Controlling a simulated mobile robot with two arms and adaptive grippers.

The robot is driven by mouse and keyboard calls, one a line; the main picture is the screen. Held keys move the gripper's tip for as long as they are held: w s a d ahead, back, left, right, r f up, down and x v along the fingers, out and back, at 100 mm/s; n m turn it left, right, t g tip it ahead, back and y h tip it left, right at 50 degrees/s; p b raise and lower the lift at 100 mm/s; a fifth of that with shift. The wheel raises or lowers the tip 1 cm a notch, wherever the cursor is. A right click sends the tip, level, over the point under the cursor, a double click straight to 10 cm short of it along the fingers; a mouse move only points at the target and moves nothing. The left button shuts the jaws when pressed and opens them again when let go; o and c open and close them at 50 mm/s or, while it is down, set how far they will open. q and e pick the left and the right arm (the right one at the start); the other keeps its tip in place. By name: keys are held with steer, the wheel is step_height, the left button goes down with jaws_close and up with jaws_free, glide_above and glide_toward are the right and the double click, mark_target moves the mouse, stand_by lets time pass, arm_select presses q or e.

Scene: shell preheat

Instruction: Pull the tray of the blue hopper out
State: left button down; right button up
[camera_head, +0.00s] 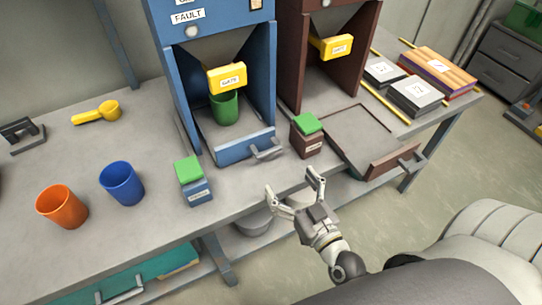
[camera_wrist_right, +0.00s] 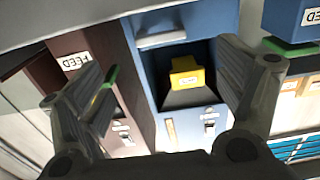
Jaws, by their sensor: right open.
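The blue hopper (camera_head: 178,85) stands on the bench with a yellow chute piece (camera_head: 228,77) above a green cup (camera_head: 225,108). The cup stands in the bay on the hopper's tray (camera_head: 240,148), which sits in the hopper and has a grey handle (camera_head: 267,150) on its blue front. My right gripper (camera_head: 292,182) is open and empty, just in front of the bench edge, apart from the handle. In the right wrist view, the blue hopper (camera_wrist_right: 145,75) and its yellow chute piece (camera_wrist_right: 185,72) show between the open fingers. My left gripper is out of view.
The brown hopper's tray (camera_head: 362,138) extends out at the right. A brown box with a green top (camera_head: 307,137) stands between the trays. A blue-grey box with a green top (camera_head: 195,183), a blue cup (camera_head: 121,183) and an orange cup (camera_head: 62,207) stand left.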

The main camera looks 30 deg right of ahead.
mark_target(270, 154)
steer(key=w+p, duration=0.1)
steer(key=w, duration=0.9)
steer(key=shift+a, duration=0.2)
steer(key=c, duration=1.4)
steer(key=shift+s, duration=0.1)
steer(key=shift+c, duration=0.2)
